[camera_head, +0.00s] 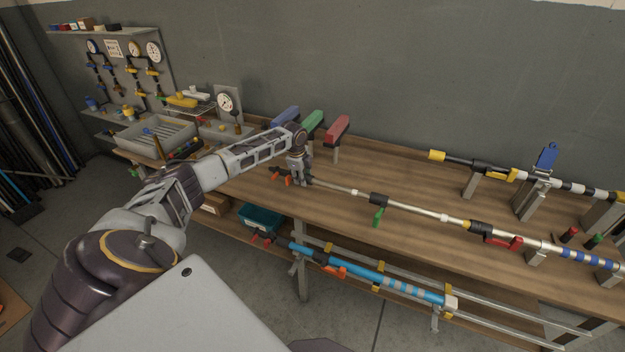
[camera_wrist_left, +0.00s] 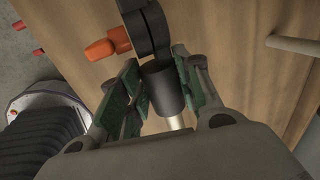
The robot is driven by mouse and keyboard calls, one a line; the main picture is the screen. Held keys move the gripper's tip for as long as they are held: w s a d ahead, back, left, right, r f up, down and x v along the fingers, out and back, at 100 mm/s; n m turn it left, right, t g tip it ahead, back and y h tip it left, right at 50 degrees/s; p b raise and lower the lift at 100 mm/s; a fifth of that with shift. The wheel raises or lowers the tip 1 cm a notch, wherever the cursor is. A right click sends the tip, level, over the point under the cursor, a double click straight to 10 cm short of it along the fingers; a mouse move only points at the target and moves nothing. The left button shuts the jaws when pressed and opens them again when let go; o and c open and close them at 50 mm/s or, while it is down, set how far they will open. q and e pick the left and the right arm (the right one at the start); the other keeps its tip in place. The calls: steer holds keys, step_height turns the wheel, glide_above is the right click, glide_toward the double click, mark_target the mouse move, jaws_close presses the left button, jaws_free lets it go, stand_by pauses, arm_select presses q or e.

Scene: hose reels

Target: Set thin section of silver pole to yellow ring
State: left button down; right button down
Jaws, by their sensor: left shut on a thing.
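The silver pole (camera_head: 425,213) lies lengthwise over the bench. Its thin section (camera_head: 333,186) runs left from a black collar with a green lever (camera_head: 378,215). A small band (camera_head: 354,191) on the thin section is too small to tell its colour. A yellow part (camera_head: 470,224) shows beside the black and red clamp farther right. My left gripper (camera_head: 299,181) is shut on the black end piece at the pole's left end. In the left wrist view this end piece (camera_wrist_left: 162,88) sits between the finger pads (camera_wrist_left: 160,85), with an orange knob (camera_wrist_left: 99,49) beside it. My right gripper is out of view.
A blue pole (camera_head: 365,275) lies on the lower level in front. A black and yellow pole (camera_head: 465,162) rests on stands behind. Blue, green and red blocks (camera_head: 336,129) stand behind my gripper. Bare bench top lies between the poles.

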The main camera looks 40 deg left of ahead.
arm_select(q)
steer(key=shift+s+a+r, duration=0.1)
steer(key=shift+s+a, duration=0.05)
steer(key=shift+a, duration=0.45)
steer(key=shift+s+a, duration=0.1)
steer(key=shift+a, duration=0.45)
steer(key=c, duration=1)
jaws_free()
steer(key=shift+d, duration=0.1)
steer(key=shift+v, duration=5.95)
